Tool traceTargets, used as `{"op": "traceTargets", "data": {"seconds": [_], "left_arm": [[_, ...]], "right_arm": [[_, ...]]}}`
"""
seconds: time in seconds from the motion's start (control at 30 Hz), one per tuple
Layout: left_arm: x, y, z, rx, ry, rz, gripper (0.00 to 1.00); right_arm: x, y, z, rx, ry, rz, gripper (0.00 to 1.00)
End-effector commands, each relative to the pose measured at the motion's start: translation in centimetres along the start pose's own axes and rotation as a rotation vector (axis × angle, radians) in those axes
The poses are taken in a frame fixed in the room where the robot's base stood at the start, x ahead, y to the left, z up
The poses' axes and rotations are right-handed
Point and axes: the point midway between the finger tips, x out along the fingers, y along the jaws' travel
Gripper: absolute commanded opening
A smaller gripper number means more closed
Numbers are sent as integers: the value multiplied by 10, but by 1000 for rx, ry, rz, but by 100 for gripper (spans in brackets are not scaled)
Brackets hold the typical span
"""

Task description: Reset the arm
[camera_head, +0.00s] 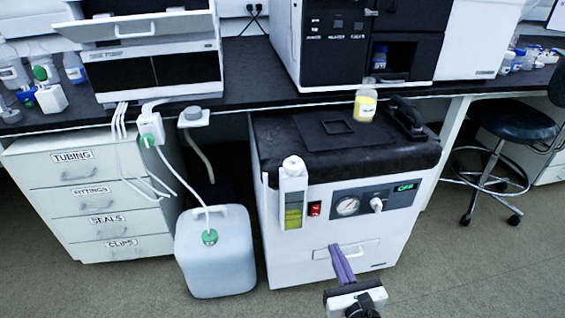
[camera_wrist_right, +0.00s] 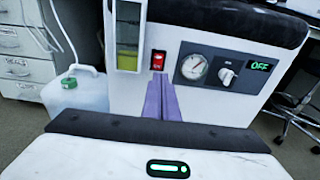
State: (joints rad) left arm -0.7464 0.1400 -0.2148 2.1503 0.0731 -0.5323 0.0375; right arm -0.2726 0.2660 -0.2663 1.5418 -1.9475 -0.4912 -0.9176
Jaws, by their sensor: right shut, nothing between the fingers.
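My right gripper (camera_head: 341,262) is at the bottom of the head view, in front of the white pump cabinet (camera_head: 290,262). Its purple fingers are together with nothing between them. In the right wrist view the purple fingers (camera_wrist_right: 161,98) point at the cabinet front, just below the red switch (camera_wrist_right: 158,60). Whether they touch the cabinet cannot be told. The cabinet front has a gauge (camera_head: 347,206), a knob and a green display reading OFF (camera_head: 405,187). A drawer handle is partly hidden behind the fingers. My left gripper is not in view.
A jug (camera_head: 214,262) with a tube stands on the floor left of the cabinet, beside a labelled drawer unit (camera_head: 85,205). A stool (camera_head: 513,122) is at right. Open floor lies in front.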

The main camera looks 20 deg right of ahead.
Motion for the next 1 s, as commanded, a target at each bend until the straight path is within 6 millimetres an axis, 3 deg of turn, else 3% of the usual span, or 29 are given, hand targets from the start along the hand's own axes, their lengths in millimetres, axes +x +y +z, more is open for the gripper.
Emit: {"op": "traceTargets", "data": {"seconds": [0.13, 0.23, 0.4, 0.57, 0.73, 1.0], "left_arm": [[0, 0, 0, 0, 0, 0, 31], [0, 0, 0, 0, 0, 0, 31], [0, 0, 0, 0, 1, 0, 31], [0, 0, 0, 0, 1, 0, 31], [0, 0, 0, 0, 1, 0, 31], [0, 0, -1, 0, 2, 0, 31]], "right_arm": [[-1, -4, 6, 51, -9, -23, 0], [-5, -19, 21, 232, -35, -104, 0], [-33, -69, 43, 828, -97, -383, 0], [-80, -94, 25, 1426, -101, -699, 0], [-134, -74, -2, 1913, -25, -1027, 0], [-196, -15, -10, 2283, 160, -1393, 0]]}}
